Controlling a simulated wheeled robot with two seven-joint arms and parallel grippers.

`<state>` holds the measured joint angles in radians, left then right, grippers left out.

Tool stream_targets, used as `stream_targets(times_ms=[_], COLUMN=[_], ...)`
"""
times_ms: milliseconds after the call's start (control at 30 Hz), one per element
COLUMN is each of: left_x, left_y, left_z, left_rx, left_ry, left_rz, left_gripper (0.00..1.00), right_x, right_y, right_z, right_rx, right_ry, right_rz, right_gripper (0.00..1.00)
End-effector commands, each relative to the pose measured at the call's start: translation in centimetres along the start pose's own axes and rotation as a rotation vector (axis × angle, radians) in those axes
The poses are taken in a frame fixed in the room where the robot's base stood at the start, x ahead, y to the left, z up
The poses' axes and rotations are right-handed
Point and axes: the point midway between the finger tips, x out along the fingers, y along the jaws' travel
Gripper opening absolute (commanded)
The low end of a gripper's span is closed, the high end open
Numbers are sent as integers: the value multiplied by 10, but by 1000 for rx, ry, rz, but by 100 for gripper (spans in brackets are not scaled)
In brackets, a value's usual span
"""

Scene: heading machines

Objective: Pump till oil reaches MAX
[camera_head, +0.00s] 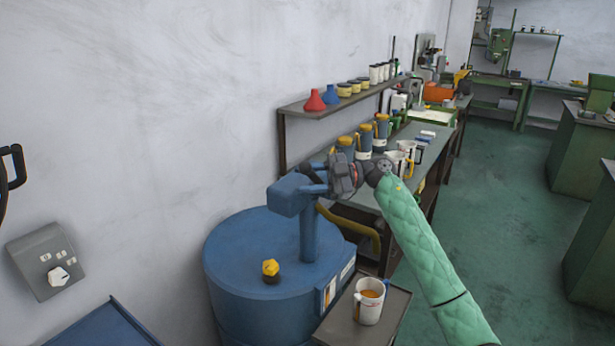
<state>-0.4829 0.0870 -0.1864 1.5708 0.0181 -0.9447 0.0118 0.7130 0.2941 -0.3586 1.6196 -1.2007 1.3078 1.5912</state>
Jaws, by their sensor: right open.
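A blue drum (235,262) stands against the wall, with a blue pump (292,196) rising from its lid. My right gripper (322,178) is open at the right side of the pump head, close to its lever; I cannot tell whether it touches. The gripper hides part of the lever. A white measuring jug (368,308) with amber oil in it stands upright on a small dark stand (397,312) beside the drum. The MAX mark cannot be read. A yellow hose (352,230) curves from behind the pump post.
A yellow-topped cap (271,270) sits on the drum lid. Behind are a workbench (433,150) with several jugs and a wall shelf (340,101) with funnels (314,101) and cans. A grey switch box (45,262) is at left. The green floor (500,190) at right is clear.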

Motion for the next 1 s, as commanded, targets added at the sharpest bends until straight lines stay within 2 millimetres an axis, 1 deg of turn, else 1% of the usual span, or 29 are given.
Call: stream_targets(times_ms=[233, 267, 300, 467, 767, 933, 1000], left_x=[1, 1, 1, 0, 1, -1, -5], left_y=[0, 0, 0, 0, 0, 1, 2], left_z=[0, 0, 0, 0, 1, -1, -4], left_rx=[0, 0, 0, -1, -1, -2, -2], left_ry=[1, 1, 1, 0, -2, -5, -5], left_rz=[0, 0, 0, 0, 0, 2, 3], left_gripper=[41, 41, 41, 41, 41, 41, 41], right_x=[0, 0, 0, 0, 1, 4, 5], right_y=[0, 0, 0, 0, -2, -8, -12], right_z=[0, 0, 0, 0, 1, 4, 6], right_rx=[0, 0, 0, 0, -9, -50, -77], right_ry=[0, 0, 0, 0, -8, -40, -62], right_rz=[0, 0, 0, 0, -5, -27, -41], right_gripper=[41, 40, 32, 0, 0, 0, 0])
